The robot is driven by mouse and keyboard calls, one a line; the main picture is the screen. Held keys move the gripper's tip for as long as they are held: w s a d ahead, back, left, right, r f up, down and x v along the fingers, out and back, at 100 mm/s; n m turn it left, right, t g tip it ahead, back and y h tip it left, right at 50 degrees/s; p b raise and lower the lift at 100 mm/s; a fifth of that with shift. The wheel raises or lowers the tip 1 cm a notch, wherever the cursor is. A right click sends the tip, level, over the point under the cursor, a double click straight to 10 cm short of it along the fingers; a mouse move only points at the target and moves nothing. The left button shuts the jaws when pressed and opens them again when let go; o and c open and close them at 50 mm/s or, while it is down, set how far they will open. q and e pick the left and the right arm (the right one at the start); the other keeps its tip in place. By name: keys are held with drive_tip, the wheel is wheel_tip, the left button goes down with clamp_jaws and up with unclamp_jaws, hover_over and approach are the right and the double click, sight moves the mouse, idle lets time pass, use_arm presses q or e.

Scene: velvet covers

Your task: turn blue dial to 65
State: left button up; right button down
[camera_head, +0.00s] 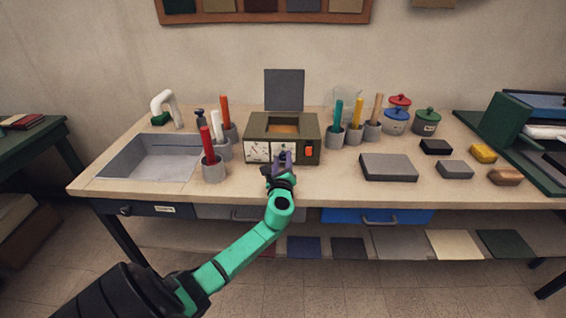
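An olive-brown box (312,127) with an open top and a raised grey lid (284,90) stands at the back middle of the workbench. Its front has pale marked panels (257,152) and an orange switch (309,151). My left gripper (281,163) is right at the box's front, between the panels and the switch. A small purple-blue patch shows at its fingertips; I cannot tell whether that is the blue dial or part of the gripper. The dial face and any reading are hidden or too small to read. The finger opening is too small to judge. My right gripper is not in view.
A sunken grey basin (150,160) and a red-handled tool in a grey cup (213,168) are left of the box. More tool cups (335,137), lidded pots (396,122) and a flat grey block (388,167) are on the right. The bench's front strip is mostly clear.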

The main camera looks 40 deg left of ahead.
use_arm(q)
drive_tip(key=shift+o, duration=0.9)
drive_tip(key=shift+f, duration=0.1)
drive_tip(key=shift+f, duration=0.1)
drive_tip(key=shift+s+d, duration=0.15)
drive_tip(key=shift+d, duration=0.05)
drive_tip(key=v, duration=1.4)
drive_tip(key=shift+r+b, duration=0.2)
drive_tip(key=shift+b, duration=0.2)
